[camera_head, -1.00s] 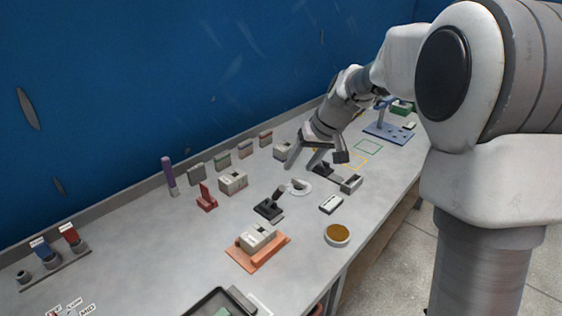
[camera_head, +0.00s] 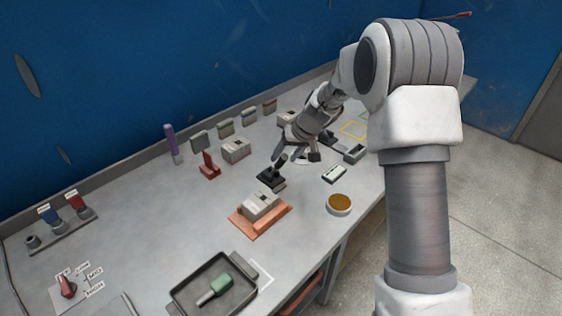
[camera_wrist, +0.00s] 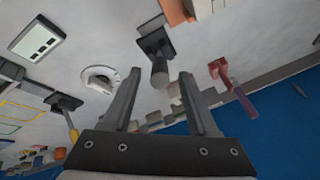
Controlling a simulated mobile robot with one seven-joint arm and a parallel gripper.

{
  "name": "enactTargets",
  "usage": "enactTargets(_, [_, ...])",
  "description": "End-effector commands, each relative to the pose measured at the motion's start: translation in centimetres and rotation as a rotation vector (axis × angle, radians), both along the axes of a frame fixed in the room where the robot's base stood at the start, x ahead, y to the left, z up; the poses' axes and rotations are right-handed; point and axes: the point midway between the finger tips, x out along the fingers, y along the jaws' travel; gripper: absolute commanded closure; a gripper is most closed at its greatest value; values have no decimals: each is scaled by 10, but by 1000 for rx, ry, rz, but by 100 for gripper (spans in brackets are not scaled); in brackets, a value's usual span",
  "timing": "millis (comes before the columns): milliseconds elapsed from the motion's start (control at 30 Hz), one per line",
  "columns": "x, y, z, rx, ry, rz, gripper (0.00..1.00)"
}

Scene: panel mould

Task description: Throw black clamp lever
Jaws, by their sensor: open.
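The black clamp lever (camera_head: 279,162) rises tilted from its black base (camera_head: 270,180) in the middle of the bench. In the wrist view its base (camera_wrist: 156,44) is at top centre, and the dark grey lever end (camera_wrist: 159,72) points down between my finger tips. My gripper (camera_head: 297,155) is open and empty, close above and behind the lever. In the wrist view my two fingers (camera_wrist: 158,80) stand on either side of the lever end with gaps. I cannot tell exactly how far the tips are from the lever.
An orange stand with a grey block (camera_head: 260,206) is in front of the clamp. A red clamp (camera_head: 209,166) stands to the left, and a white device (camera_head: 334,174) and a round brown-filled dish (camera_head: 339,204) to the right. A dark tray (camera_head: 177,297) holds a green-handled tool.

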Motion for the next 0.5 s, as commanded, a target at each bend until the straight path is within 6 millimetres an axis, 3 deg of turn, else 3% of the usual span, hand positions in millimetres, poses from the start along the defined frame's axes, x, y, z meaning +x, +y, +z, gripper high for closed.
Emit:
enactTargets(200, [9,10,-27,1,2,0,40])
enactTargets(500, [13,14,-36,0,-1,0,40])
